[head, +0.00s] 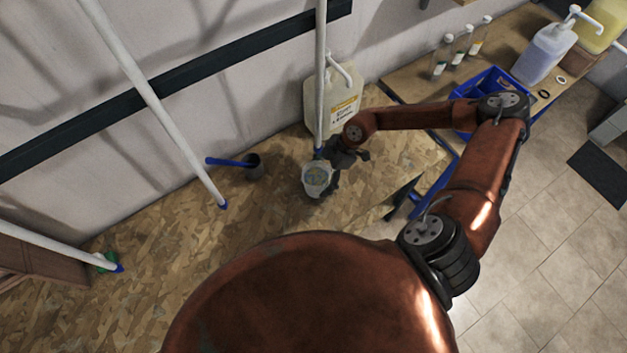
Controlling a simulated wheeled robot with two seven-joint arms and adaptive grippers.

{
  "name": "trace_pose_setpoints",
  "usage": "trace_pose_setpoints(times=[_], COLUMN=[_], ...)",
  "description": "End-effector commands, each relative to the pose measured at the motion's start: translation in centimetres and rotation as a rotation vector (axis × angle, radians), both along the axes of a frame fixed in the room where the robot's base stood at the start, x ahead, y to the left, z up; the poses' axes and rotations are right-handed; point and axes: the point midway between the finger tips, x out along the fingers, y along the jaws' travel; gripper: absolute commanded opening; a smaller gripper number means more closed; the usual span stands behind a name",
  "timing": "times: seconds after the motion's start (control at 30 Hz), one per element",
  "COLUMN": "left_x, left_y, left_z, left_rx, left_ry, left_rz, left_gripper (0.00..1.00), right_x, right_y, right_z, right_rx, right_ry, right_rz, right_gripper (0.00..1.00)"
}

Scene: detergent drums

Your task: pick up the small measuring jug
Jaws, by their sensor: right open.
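The small measuring jug (316,179) is a pale, see-through cup standing on the chipboard bench, with its open top facing up. My right gripper (337,172) is open, close beside the jug on its right side. Its dark fingers overlap the jug's right edge in the picture, and I cannot tell whether they touch it. My left gripper is not in view.
A white pipe (320,75) passes just behind the jug, and a yellowish drum with a pump (345,108) stands behind. A dark cup with a blue handle (253,167) is to the left. A blue crate (487,88) and vials (459,45) sit at the back right.

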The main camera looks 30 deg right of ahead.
Motion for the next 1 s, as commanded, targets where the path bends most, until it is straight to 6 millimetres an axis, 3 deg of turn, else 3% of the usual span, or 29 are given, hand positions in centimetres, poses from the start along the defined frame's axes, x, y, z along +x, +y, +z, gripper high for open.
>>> trace_pose_setpoints(times=[0.2, 0.37, 1.0], left_x=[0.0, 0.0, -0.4], left_y=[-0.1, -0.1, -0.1], left_z=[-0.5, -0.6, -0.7], left_rx=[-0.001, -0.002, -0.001], left_ry=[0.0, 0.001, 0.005], left_rz=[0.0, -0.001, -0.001], left_gripper=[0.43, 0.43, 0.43], right_x=[0.2, 0.3, 0.6], right_y=[-0.2, -0.2, 2.3], right_z=[1.8, 2.1, -4.7], right_rx=[-0.034, -0.049, -0.049], right_ry=[0.001, 0.004, 0.005], right_rz=[-0.012, -0.021, -0.021], right_gripper=[0.83, 0.83, 0.83])
